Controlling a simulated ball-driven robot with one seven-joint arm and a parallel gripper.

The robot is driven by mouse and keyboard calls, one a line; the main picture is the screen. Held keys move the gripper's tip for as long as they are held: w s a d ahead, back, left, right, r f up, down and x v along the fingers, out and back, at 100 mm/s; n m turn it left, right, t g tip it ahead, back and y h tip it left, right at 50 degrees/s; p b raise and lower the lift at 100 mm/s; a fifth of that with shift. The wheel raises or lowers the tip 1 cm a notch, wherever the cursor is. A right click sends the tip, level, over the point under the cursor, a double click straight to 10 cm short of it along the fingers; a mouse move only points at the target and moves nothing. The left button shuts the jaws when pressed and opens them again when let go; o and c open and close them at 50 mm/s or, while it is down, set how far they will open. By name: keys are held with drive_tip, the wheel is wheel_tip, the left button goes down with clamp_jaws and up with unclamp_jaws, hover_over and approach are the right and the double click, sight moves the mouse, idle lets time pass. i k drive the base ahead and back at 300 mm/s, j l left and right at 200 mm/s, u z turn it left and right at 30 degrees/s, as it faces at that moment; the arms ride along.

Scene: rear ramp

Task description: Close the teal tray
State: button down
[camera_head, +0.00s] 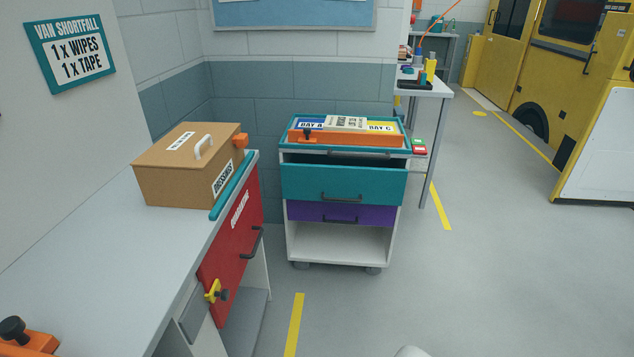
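A teal tray (343,185) with a dark bar handle (343,196) is the upper drawer of a small white cart (290,240) in the middle of the view. Its front stands out ahead of the purple drawer (313,211) below it, so it looks partly pulled out. A dark gap shows above its front edge. I cannot tell exactly how far out it is. My gripper is not in view. A small pale rounded shape shows at the bottom edge, and I cannot tell what it is.
A grey counter (95,240) with a brown box (175,175) and a red door (232,240) stands left of the cart. The cart top holds a teal-rimmed tray with labelled cards. Open floor (480,290) lies in front and right. A yellow van (560,70) stands back right.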

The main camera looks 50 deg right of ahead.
sight(307, 176)
drive_tip(key=i+l+z, duration=0.65)
drive_tip(key=i, duration=0.3)
